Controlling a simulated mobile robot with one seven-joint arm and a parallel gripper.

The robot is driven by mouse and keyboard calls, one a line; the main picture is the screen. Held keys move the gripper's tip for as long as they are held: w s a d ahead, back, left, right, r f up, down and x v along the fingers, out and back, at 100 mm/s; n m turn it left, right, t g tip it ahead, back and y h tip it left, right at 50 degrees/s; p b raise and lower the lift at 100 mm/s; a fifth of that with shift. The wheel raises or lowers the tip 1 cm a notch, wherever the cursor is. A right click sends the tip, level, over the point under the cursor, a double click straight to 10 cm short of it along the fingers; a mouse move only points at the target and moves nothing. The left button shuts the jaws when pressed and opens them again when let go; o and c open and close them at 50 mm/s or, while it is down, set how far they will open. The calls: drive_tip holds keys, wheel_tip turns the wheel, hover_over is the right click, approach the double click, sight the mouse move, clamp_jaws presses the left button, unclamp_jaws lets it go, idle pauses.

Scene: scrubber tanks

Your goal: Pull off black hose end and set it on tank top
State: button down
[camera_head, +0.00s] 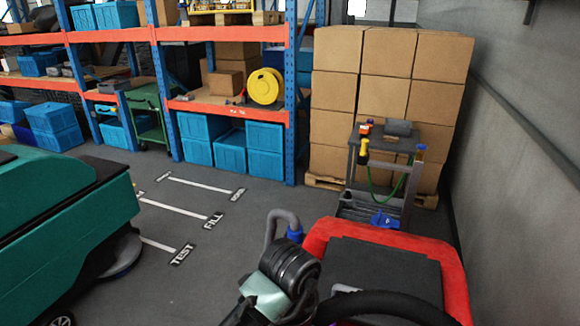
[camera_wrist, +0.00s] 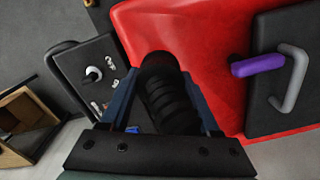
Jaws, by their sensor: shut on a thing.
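In the wrist view, a black ribbed hose end (camera_wrist: 168,98) lies between the two dark blue fingers of my gripper (camera_wrist: 160,82). The gripper is shut on it. Its far end meets a dark round recess at the edge of the red tank (camera_wrist: 200,45); I cannot tell whether it is still seated on a port. In the head view, the red tank (camera_head: 455,268) has a flat dark top (camera_head: 390,262). A thick black hose (camera_head: 385,304) curves across the bottom of this view. My wrist hides the gripped end there.
A grey hose with a blue end (camera_head: 294,233) rises beside the tank. A cart (camera_head: 400,140) and stacked boxes (camera_head: 390,60) stand behind. A teal machine (camera_head: 60,225) is left.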

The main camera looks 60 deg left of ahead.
drive_tip(key=shift+f+b, duration=2.4)
drive_tip(key=shift+f, duration=0.5)
drive_tip(key=shift+c, duration=0.2)
unclamp_jaws()
drive_tip(key=shift+o, duration=0.2)
drive_tip(key=shift+r, duration=0.15)
wheel_tip(320, 180, up, 8)
drive_tip(key=p, duration=0.8)
